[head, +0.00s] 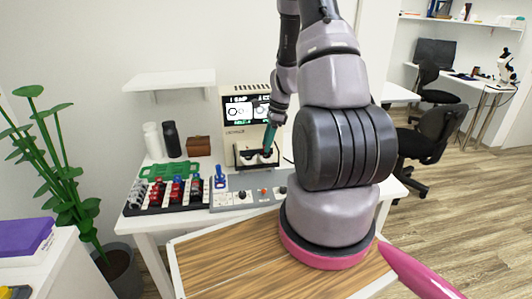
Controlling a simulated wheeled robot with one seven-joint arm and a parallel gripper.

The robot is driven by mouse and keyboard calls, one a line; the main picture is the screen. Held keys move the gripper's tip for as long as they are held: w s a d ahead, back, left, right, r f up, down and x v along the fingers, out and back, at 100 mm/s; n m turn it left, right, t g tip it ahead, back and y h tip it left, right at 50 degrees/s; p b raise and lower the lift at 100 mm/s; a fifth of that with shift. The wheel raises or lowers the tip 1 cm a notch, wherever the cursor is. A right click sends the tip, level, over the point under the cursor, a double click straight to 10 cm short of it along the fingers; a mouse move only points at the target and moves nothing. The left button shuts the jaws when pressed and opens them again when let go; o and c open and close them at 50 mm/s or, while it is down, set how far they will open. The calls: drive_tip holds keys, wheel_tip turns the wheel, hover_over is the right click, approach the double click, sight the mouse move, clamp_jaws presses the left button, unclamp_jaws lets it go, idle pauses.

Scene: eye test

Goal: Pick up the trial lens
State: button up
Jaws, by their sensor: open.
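I cannot single out a trial lens for certain at this size. A black rack (170,208) on the white table holds rows of small red, grey and white pieces. A blue piece (220,177) stands upright just right of the rack. My gripper (267,153) is small in the head view, at the front of a cream machine with a screen (238,130). It is open, and I see nothing clearly held in it. Its fingertips are dark and hard to make out, and I cannot tell whether they touch the machine.
A green tray (169,170) lies behind the rack. A grey panel with knobs (247,197) is right of it. Bottles (171,139) and a brown box (198,146) stand at the back, below a white shelf (170,79). A plant (62,170) is at left. My arm hides the table's right part.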

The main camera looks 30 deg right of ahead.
clamp_jaws()
drive_tip(key=shift+r, duration=0.1)
